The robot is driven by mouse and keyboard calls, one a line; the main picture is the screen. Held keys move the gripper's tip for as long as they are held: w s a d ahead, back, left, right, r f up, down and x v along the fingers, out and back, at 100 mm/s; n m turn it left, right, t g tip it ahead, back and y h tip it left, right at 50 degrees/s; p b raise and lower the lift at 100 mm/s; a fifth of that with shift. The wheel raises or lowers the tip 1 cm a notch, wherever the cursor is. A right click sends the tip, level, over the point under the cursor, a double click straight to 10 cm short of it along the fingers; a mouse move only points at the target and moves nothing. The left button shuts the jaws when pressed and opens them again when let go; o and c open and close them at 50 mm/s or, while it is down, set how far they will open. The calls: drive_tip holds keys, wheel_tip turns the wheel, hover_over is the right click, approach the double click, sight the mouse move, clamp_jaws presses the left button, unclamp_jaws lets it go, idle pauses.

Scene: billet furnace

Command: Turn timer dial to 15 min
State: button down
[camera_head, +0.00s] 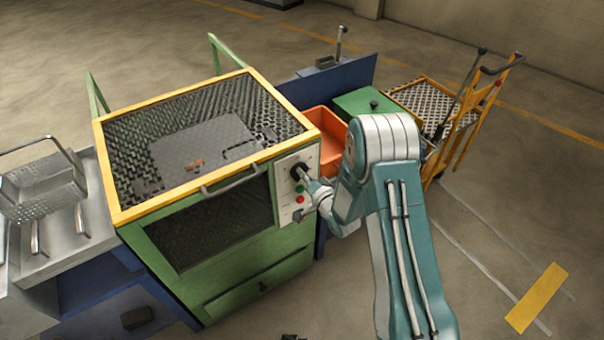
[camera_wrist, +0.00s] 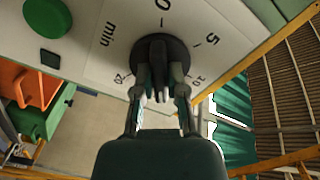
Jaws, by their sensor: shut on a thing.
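The black timer dial (camera_head: 297,171) sits on the white control panel (camera_head: 285,205) at the right of the furnace front. It also shows in the wrist view (camera_wrist: 157,46), with the printed marks 0, 5, 10, 20 and "min" around it. The 15 mark is hidden behind my gripper. A raised grip bar runs up and down across the dial; I cannot tell which mark it points at. My gripper (camera_head: 308,178) reaches the panel from the right, and its fingers (camera_wrist: 160,88) are shut on the dial's grip bar, one on each side.
The green furnace (camera_head: 200,300) has a yellow top frame and a front handle (camera_head: 232,180). An orange bin (camera_head: 333,150) and a yellow trolley (camera_head: 465,130) stand behind. Floor at the right front is mostly open.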

drive_tip(key=shift+s+d+f+m, duration=0.15)
drive_tip(key=shift+f+m, duration=0.15)
drive_tip(key=shift+m, duration=0.3)
drive_tip(key=c, duration=0.7)
unclamp_jaws()
drive_tip(key=shift+r, duration=0.1)
drive_tip(key=shift+r, duration=0.1)
drive_tip(key=v, duration=1.1)
drive_tip(key=shift+s+d, duration=0.2)
drive_tip(key=shift+d, duration=0.1)
